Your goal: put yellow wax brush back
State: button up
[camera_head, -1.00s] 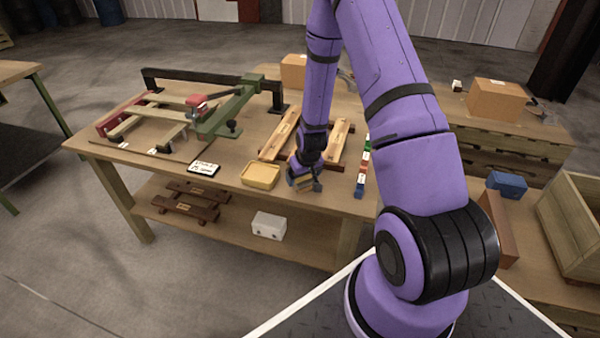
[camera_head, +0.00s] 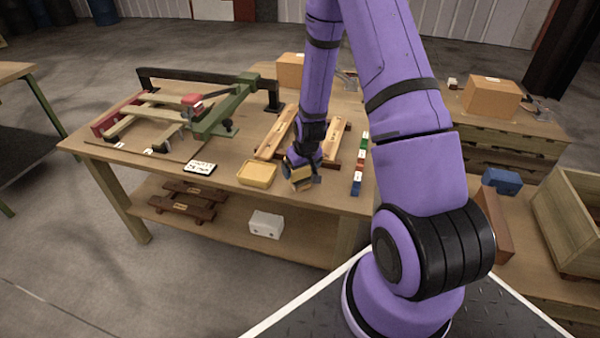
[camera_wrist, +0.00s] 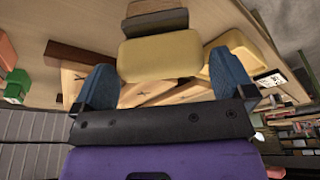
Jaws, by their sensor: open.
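The yellow wax brush (camera_wrist: 160,56) shows in the wrist view as a yellow block with a grey strip (camera_wrist: 153,22) and a brown part behind it. It lies just ahead of and between the blue fingers of my gripper (camera_wrist: 163,78), which are apart. In the head view my gripper (camera_head: 302,176) is low at the front edge of the workbench (camera_head: 222,148), with the yellow of the brush (camera_head: 301,185) at its fingers. Whether the fingers touch the brush is hidden. A shallow yellow tray (camera_head: 257,174) stands just left of my gripper; it also shows in the wrist view (camera_wrist: 232,60).
A wooden frame (camera_head: 277,133) lies behind my gripper. A row of small coloured blocks (camera_head: 360,165) is to its right. A labelled dark card (camera_head: 200,167) lies left of the tray. A green and red clamp rig (camera_head: 215,118) fills the bench's left. A cardboard box (camera_head: 290,70) stands behind.

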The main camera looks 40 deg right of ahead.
jog(key=s+a+r, duration=0.3)
jog(key=r, duration=0.7)
jog(key=s+a+r+t, duration=0.1)
jog(key=s+a+r, duration=0.15)
jog(key=r, duration=0.75)
jog(key=s+a+r, duration=0.2)
jog(key=s+r, duration=0.1)
jog(key=r, duration=0.8)
jog(key=s+a+r, duration=0.2)
jog(key=s+r, duration=0.3)
jog(key=s, duration=0.4)
jog(key=s+a+r+n+t, duration=0.1)
jog(key=s+a+r, duration=0.2)
jog(key=s+r, duration=0.3)
jog(key=s, duration=0.2)
jog(key=shift+s+a+r, duration=0.2)
jog(key=shift+s+a, duration=0.05)
jog(key=shift+s, duration=0.1)
